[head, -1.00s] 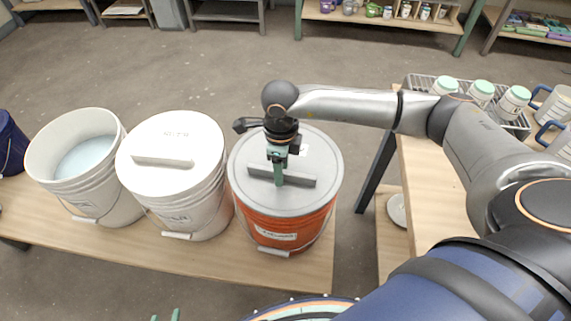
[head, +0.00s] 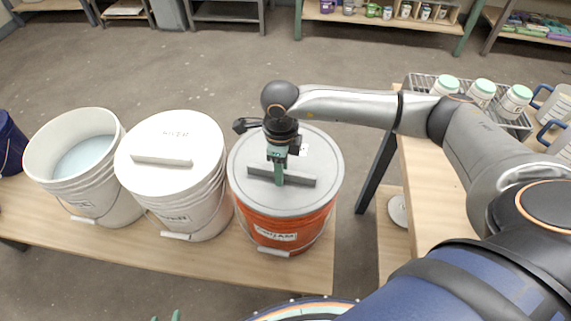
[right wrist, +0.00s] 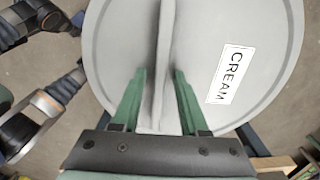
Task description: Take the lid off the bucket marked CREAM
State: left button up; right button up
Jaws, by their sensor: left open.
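The CREAM bucket is orange (head: 285,226) with a front label and a grey lid (head: 322,160) seated on top. The lid has a raised bar handle (head: 304,181) across it. In the right wrist view, the lid (right wrist: 270,50) carries a label (right wrist: 230,75) reading CREAM. My right gripper (head: 279,182) points down at the handle. Its green fingers (right wrist: 161,76) are on either side of the handle (right wrist: 163,40). I cannot tell whether they press on it. My left gripper (head: 166,317) is open at the bottom edge, only its fingertips showing.
A white lidded bucket (head: 185,200) stands close to the left of the orange one. Further left are an open white bucket (head: 55,160) with pale liquid and a blue bucket (head: 8,140). They share a low wooden bench (head: 150,248). A side table at right holds a wire rack (head: 420,80) with jars.

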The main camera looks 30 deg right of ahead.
grip_shut()
dwell(1.2)
